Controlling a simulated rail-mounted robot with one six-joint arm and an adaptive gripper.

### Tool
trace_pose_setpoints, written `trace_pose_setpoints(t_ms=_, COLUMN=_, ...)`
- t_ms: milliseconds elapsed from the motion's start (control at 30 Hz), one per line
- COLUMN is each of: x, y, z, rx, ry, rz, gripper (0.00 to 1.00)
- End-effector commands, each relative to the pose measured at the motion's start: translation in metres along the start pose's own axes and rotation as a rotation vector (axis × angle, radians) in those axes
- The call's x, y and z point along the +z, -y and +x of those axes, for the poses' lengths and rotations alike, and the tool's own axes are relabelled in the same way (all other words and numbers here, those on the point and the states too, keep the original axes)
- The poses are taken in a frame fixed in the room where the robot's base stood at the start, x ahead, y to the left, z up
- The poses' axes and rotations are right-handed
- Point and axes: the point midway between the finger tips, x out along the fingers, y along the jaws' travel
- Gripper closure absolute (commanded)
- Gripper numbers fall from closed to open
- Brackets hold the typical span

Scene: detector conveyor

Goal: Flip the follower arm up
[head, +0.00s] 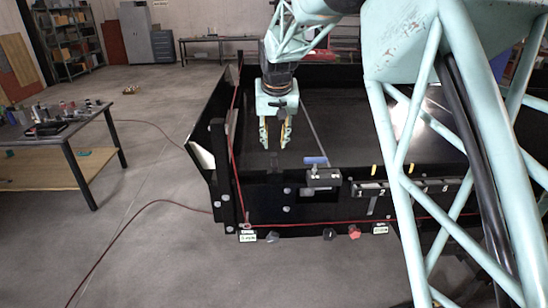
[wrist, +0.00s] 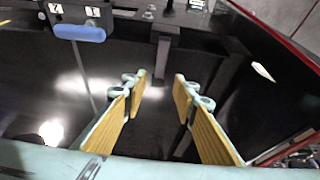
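My gripper (head: 275,146) points down above the dark conveyor bed, just inside its near wall. It also shows in the wrist view (wrist: 157,84), with two yellow-padded fingers apart and nothing between them. A dark bar with a flat end (wrist: 164,42) hangs from the wall beyond the fingertips; it may be the follower arm, but I cannot tell for sure. A blue handle (head: 315,160) on a rod sits by a grey block on the wall, right of my gripper. The blue handle also shows at upper left in the wrist view (wrist: 80,33).
The conveyor's black near wall (head: 262,192) carries a red cord (head: 300,237) and numbered tags. A slanted side panel (head: 205,135) stands at the left. A workbench (head: 60,140) with tools is farther left. Open floor lies between.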

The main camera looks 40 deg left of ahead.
Motion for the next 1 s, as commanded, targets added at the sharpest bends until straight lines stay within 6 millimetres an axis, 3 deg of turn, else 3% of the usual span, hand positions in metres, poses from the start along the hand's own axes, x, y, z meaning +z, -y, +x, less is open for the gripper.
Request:
trace_pose_setpoints(t_ms=700, x=0.000, y=0.000, z=0.079, rx=0.000, ry=0.002, rz=0.000, gripper=0.74)
trace_pose_setpoints(t_ms=1000, x=0.000, y=0.000, z=0.098, rx=0.000, ry=0.001, rz=0.000, gripper=0.74)
